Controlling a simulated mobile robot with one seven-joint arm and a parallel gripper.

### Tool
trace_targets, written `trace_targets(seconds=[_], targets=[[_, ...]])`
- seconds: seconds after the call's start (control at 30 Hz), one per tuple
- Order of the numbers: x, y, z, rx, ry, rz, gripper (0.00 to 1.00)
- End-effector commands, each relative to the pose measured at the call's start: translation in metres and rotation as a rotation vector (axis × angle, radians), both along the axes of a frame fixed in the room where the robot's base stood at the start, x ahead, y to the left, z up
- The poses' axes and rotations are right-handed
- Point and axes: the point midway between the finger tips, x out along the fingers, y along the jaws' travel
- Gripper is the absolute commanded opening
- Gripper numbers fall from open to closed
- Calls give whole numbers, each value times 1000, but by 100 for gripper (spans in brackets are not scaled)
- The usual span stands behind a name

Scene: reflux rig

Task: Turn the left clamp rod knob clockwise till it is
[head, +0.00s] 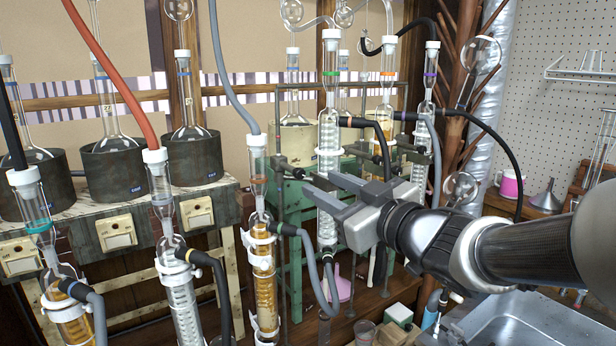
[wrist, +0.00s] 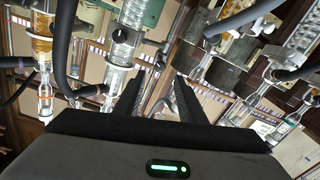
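My gripper (head: 322,187) is at the centre of the head view, its two grey fingers apart and pointing left, with nothing visible between them. It is in front of a clear coiled condenser (head: 328,140) on the green frame. A small dark clamp part (head: 297,172) shows on the frame to the left of the fingers; I cannot tell if it is the left clamp rod knob. In the wrist view, the dark fingers (wrist: 158,97) are also apart, with a coiled condenser (wrist: 124,45) to their left. No knob can be made out for certain, nor how far it is turned.
Several glass columns with hoses stand in front, including an amber one (head: 263,270). A grey hose (head: 318,265) loops below my gripper. Heating mantles (head: 112,160) with flasks stand at left. A metal sink (head: 520,320) is at lower right.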

Motion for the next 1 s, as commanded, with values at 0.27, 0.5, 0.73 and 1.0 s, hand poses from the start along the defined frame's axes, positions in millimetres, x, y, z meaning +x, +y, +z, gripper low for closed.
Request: trace_targets(seconds=[0.27, 0.5, 0.73, 1.0], targets=[[50, 34, -2, -1, 2, 1, 37], [74, 50, 0, -1, 1, 0, 37], [79, 54, 0, -1, 1, 0, 37], [78, 53, 0, 0, 0, -1, 16]])
